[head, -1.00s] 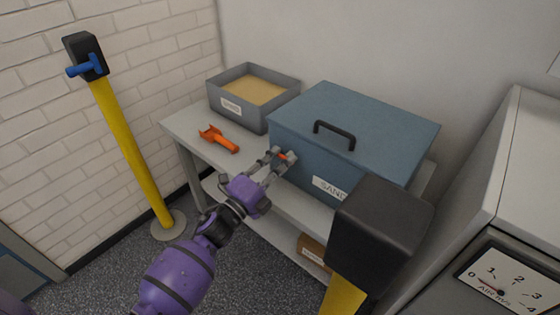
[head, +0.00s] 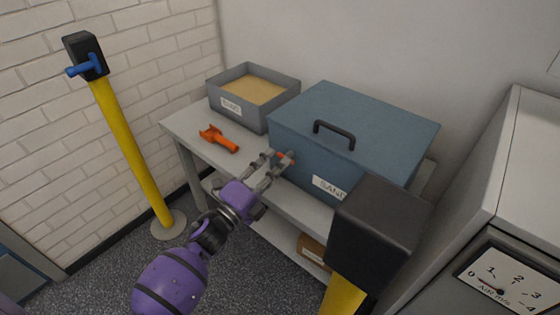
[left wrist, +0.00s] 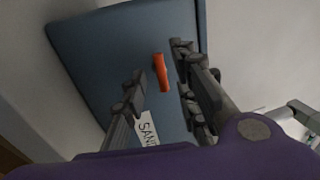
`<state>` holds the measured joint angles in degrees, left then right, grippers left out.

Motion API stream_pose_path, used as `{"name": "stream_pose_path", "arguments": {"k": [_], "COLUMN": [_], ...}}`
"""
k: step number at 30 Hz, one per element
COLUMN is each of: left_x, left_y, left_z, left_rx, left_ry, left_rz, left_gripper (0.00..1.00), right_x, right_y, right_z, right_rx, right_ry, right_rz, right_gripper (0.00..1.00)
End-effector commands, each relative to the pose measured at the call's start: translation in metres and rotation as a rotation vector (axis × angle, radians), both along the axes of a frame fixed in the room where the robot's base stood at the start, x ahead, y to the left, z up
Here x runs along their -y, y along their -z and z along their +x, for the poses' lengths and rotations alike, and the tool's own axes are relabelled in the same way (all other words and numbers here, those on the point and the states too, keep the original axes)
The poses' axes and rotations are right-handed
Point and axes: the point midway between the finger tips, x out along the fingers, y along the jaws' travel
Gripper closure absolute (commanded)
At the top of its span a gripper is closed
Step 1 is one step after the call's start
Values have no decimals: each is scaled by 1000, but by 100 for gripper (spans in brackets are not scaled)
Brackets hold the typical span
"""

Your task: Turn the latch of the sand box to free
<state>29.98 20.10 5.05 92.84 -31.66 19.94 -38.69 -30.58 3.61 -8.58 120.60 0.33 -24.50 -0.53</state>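The blue-grey sand box (head: 340,115) stands closed on the bench, with a black handle on its lid and a SAND label on its front. Its small orange latch (head: 286,158) is on the front face near the left edge. In the left wrist view the latch (left wrist: 161,72) is a short bar, nearly upright and slightly tilted. My left gripper (head: 279,157) is at the front of the box. Its fingers are open on either side of the latch, with gaps visible in the left wrist view (left wrist: 160,70). My right gripper is not in view.
An open grey tray of sand (head: 228,108) and an orange tool (head: 219,139) are on the bench (head: 188,126) left of the box. A yellow post with a black head (head: 380,232) stands close in front at right. Another yellow post (head: 130,150) stands left.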

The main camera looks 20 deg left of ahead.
Motion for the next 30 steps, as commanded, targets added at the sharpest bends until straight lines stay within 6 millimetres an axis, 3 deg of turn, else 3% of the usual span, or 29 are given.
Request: {"name": "stream_pose_path", "arguments": {"k": [6, 13, 18, 30], "left_x": [-16, -28, -31, -31], "left_y": [10, 17, 18, 18], "left_z": [-46, -80, -89, -90], "left_rx": [-2, 1, 2, 3], "left_ry": [0, 1, 1, 2], "left_rz": [-2, 0, -1, -1], "left_gripper": [73, 73, 73, 73], "right_x": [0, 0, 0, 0], "right_y": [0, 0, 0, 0], "right_z": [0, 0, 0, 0], "right_rx": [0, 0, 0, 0], "right_ry": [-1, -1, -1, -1], "right_rz": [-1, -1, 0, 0], "right_gripper": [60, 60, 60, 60]}}
